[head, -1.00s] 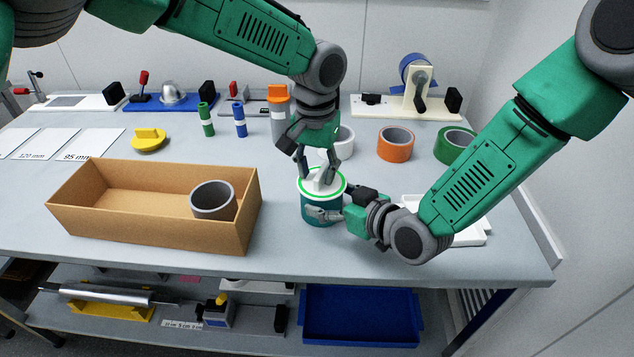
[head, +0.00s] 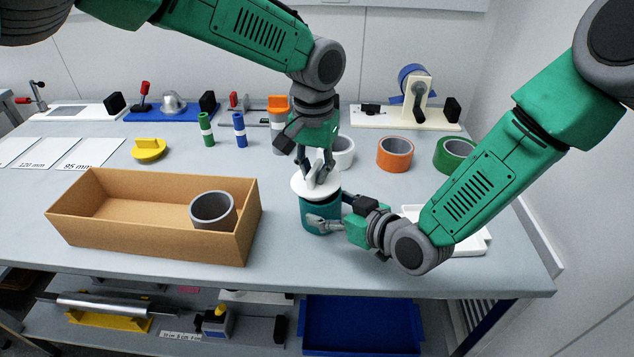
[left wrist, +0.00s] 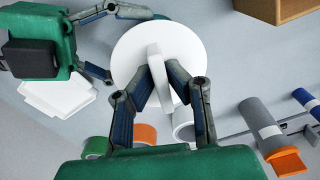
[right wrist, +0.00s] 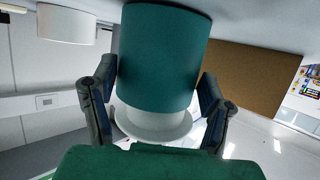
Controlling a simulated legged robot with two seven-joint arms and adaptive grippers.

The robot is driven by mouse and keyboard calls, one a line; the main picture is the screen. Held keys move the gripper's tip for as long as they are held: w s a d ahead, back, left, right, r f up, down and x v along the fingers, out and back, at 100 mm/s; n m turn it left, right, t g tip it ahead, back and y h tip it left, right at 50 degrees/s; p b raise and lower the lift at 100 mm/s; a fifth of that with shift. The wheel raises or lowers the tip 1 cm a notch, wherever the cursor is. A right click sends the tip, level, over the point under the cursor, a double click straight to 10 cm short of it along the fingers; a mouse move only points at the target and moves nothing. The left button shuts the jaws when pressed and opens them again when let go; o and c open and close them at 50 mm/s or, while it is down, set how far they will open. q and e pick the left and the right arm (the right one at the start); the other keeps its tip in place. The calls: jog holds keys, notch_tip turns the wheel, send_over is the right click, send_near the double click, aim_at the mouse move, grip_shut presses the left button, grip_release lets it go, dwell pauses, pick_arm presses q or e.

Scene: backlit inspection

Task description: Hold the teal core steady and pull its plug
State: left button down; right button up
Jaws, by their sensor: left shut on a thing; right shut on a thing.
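The teal core (head: 322,217) stands upright on the table, its wall filling the middle of the right wrist view (right wrist: 165,55). My right gripper (head: 322,224) is shut around its side. The plug (head: 300,186) is a white disc with an upright tab handle; it also shows in the left wrist view (left wrist: 135,50). My left gripper (head: 318,175) comes from above and is shut on that tab. The disc sits raised over the core's top and hides its rim.
An open cardboard box (head: 150,240) with a grey ring (head: 213,212) stands left. White (head: 343,153), orange (head: 395,153) and green (head: 454,154) rolls stand behind. A white tray (head: 472,245) lies right, partly behind my right arm. The table in front of the core is clear.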

aim_at(317, 168)
pick_arm(q)
notch_tip(317, 168, up, 8)
jog(key=shift+d+f, duration=0.15)
jog(key=shift+f, duration=0.1)
pick_arm(e)
jog(key=shift+s+f, duration=0.1)
jog(key=shift+f, duration=0.05)
jog(key=o, duration=1.4)
jog(key=shift+a, duration=0.1)
